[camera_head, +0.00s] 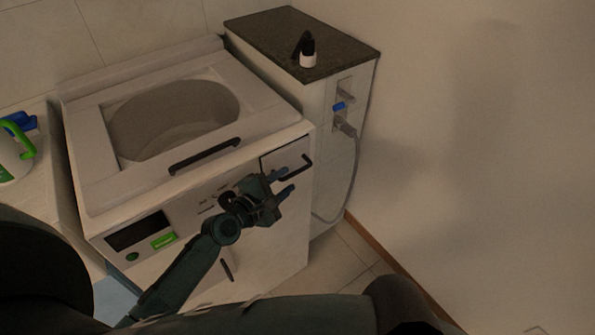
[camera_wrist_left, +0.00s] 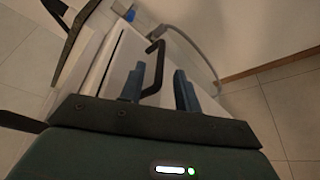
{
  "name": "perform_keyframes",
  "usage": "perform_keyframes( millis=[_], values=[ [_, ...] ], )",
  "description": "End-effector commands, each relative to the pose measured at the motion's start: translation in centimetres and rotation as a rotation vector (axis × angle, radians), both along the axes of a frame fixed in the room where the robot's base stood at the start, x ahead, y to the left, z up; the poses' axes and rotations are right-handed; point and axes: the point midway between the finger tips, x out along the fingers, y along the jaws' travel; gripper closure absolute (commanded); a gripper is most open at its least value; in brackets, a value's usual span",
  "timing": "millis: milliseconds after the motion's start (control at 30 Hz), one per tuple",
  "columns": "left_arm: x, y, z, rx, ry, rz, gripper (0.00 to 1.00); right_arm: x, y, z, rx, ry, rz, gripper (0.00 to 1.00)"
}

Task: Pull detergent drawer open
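The detergent drawer (camera_head: 270,161) is a pale panel at the upper right of the washing machine's front, and it looks flush with the front. Its black bar handle (camera_head: 297,169) sticks out from it. My left gripper (camera_head: 289,181) is in front of the drawer, its two blue-grey fingers pointing at the handle. In the left wrist view the fingers (camera_wrist_left: 160,89) are apart, and the black handle (camera_wrist_left: 157,68) shows between them. I cannot tell whether either finger touches it. My right gripper is not in view.
The white washing machine (camera_head: 88,170) has a round lid window and a black lid handle (camera_head: 205,156) above the drawer. A stone-topped cabinet (camera_head: 262,35) with a small bottle (camera_head: 308,58), a blue tap and a hose stands at right. Floor is clear between machine and right wall.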

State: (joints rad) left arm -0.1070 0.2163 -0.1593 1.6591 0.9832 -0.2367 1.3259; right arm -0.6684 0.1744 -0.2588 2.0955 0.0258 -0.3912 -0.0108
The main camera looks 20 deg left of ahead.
Motion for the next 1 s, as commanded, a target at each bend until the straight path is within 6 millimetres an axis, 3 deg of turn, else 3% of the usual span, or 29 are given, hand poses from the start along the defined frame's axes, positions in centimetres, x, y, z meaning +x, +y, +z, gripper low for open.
perform_keyframes(
  millis=[100, 300, 700, 1000],
  values=[
    [2.2, -0.9, -0.5, 0.0, -0.002, -0.001, 0.67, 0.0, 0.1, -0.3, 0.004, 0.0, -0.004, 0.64],
    [4.5, -1.7, -1.1, 0.001, -0.001, -0.001, 0.67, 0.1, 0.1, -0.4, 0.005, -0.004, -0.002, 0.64],
    [5.2, -1.9, -1.2, 0.001, 0.0, 0.0, 0.67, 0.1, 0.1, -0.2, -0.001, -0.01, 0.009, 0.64],
    [5.2, -1.9, -1.2, 0.001, 0.0, 0.0, 0.91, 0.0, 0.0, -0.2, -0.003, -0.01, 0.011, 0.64]
  ],
)
